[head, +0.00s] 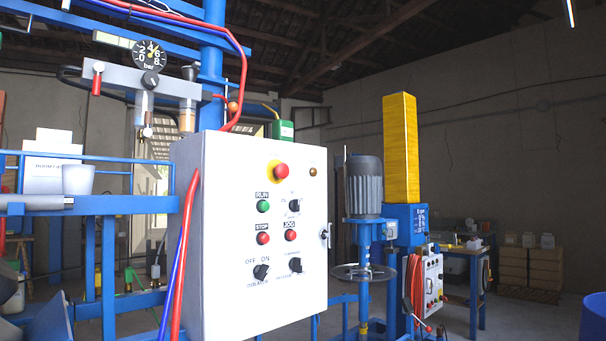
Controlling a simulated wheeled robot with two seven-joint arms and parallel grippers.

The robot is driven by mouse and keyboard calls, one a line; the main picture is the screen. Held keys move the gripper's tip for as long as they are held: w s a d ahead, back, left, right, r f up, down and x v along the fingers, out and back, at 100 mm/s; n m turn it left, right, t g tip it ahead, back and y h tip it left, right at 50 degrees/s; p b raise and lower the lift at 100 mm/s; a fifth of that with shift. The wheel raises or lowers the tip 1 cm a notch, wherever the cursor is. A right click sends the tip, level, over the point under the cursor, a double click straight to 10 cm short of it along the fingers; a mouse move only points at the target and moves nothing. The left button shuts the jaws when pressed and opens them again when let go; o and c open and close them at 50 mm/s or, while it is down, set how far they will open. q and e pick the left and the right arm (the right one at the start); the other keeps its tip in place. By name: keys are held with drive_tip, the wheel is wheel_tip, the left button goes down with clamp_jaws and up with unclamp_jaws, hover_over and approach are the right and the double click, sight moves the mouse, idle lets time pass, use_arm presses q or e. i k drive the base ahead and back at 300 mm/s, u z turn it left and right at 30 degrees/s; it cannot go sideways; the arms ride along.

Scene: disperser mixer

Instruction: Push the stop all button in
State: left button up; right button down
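A white control box (222,290) stands in the middle of the head view, its front panel facing me at an angle. Near the top of the panel a red mushroom button (281,172) sits on a yellow disc and stands out from the panel. No label reading "stop all" can be made out. Lower down is a smaller red button (263,238) under a STOP label. Nothing touches either button. Neither gripper can be made out in this view.
A green RUN button (263,206), a red JOG button (290,235) and black knobs (261,272) share the panel. Red and blue hoses (186,250) run along the box's left edge. A mixer with a grey motor (363,187) stands to the right. The space before the panel is clear.

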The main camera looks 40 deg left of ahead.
sight(282, 170)
drive_tip(key=u, duration=0.7)
drive_tip(key=i, duration=1.05)
drive_tip(key=u, duration=0.75)
